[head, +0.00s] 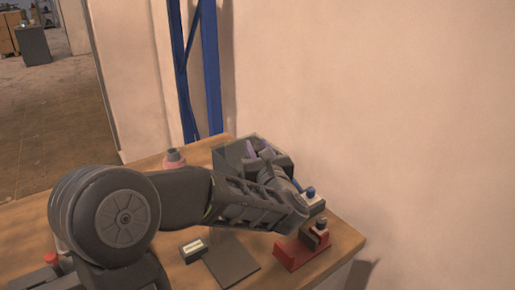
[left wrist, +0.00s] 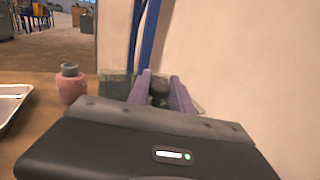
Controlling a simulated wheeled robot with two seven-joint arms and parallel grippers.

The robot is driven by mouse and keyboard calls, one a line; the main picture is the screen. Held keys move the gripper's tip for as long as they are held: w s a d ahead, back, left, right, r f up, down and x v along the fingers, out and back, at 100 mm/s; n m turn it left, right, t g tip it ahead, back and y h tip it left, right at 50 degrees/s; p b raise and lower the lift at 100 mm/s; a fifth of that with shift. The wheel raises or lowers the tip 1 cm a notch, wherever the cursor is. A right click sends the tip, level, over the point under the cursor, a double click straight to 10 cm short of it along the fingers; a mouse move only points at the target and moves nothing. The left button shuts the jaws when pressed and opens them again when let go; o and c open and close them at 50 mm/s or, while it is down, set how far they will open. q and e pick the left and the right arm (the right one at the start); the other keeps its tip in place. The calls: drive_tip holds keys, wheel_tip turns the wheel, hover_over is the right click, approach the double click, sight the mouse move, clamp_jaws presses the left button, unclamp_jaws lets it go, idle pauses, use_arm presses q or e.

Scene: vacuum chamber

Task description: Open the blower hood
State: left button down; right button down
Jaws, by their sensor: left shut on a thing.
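The dark grey box (head: 228,157) at the back of the table looks like the blower with its hood. My left gripper (head: 259,152) has its purple fingers at this box, with my arm coming in from the left above the table. In the left wrist view my left gripper (left wrist: 161,92) is closed around a dark rounded part (left wrist: 159,87), which looks like a grip of the hood. A grey, speckled surface of the box (left wrist: 117,86) shows behind the fingers. My wrist and arm hide much of the box's front. My right gripper is not in view.
A pink bottle with a grey cap (head: 174,159) stands left of the box. A red stand (head: 293,253), a blue-topped item (head: 310,192), a small black box (head: 193,250) and a dark flat plate (head: 231,262) are on the wooden table (head: 345,238). The wall is close behind.

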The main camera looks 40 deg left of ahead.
use_arm(q)
drive_tip(key=shift+r, duration=0.1)
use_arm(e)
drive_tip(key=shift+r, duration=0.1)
